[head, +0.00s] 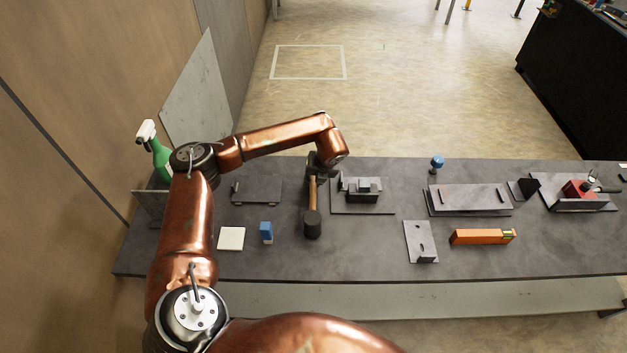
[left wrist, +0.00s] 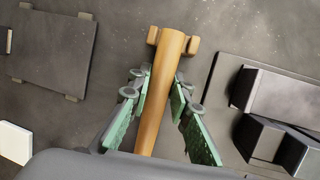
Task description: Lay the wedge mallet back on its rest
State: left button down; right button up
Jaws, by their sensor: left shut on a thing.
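The wedge mallet has a tan wooden handle (head: 312,193) and a dark cylindrical head (head: 312,224), which lies toward the near side in the head view. My left gripper (head: 314,175) is shut on the handle near its far end. In the left wrist view the handle (left wrist: 160,90) runs between the green-padded fingers of my left gripper (left wrist: 165,110). Two small tan blocks (left wrist: 193,45) flank the handle's far end and look like the rest; I cannot tell whether the handle touches them. The mallet head is hidden in the wrist view. My right gripper is not in view.
On the dark table (head: 370,255), a flat plate (head: 257,188) lies left of the mallet and a stepped steel fixture (head: 360,195) close right. An orange level (head: 482,237) lies right. A green spray bottle (head: 160,158) stands far left.

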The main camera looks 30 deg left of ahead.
pick_arm(q)
jog(key=shift+f, duration=0.25)
jog(key=c, duration=1.7)
grip_release()
jog(key=shift+f, duration=0.1)
jog(key=shift+p+v, duration=2.35)
jog(key=shift+v, duration=1.7)
